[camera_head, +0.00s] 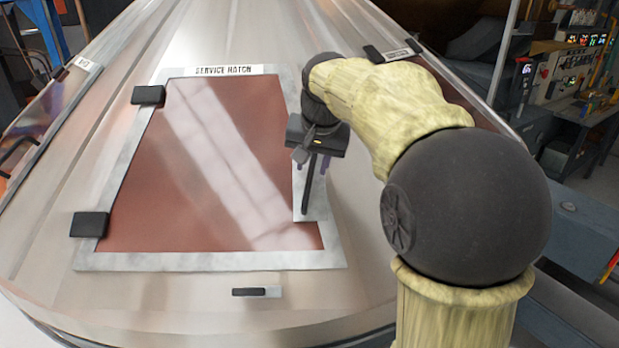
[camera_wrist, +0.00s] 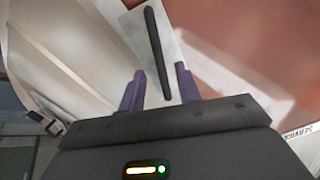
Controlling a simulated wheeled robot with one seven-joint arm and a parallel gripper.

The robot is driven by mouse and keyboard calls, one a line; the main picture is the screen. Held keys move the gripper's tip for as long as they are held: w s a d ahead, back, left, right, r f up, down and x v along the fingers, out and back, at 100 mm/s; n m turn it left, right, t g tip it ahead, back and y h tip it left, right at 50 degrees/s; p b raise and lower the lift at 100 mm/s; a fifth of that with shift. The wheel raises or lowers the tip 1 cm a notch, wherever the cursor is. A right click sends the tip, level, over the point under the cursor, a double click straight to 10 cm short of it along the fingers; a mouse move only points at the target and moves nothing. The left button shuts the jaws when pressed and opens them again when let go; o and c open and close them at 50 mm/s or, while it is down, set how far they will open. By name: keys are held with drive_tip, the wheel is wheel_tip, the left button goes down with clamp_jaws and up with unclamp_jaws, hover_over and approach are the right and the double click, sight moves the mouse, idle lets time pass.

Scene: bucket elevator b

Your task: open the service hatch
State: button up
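The service hatch (camera_head: 215,215) is a reddish-brown panel in a pale metal frame on the sloped metal housing, labelled "SERVICE HATCH" at its top edge. It lies flush in its frame, with two black hinges (camera_head: 148,95) on its left side. A dark bar handle (camera_head: 309,185) sits on a pale plate at the hatch's right edge; the handle also shows in the wrist view (camera_wrist: 157,50). My gripper (camera_head: 312,165) is over the handle's upper part. In the wrist view its two purple fingers are apart, with the handle's end between or just beyond them; contact cannot be told.
A small dark latch-like piece (camera_head: 250,292) sits below the hatch frame. Another small labelled dark piece (camera_head: 392,52) is at upper right. A control panel with lit displays (camera_head: 570,70) stands at far right.

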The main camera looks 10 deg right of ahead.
sight(310, 176)
drive_tip(key=x, duration=0.6)
drive_tip(key=shift+r, duration=0.1)
clamp_jaws()
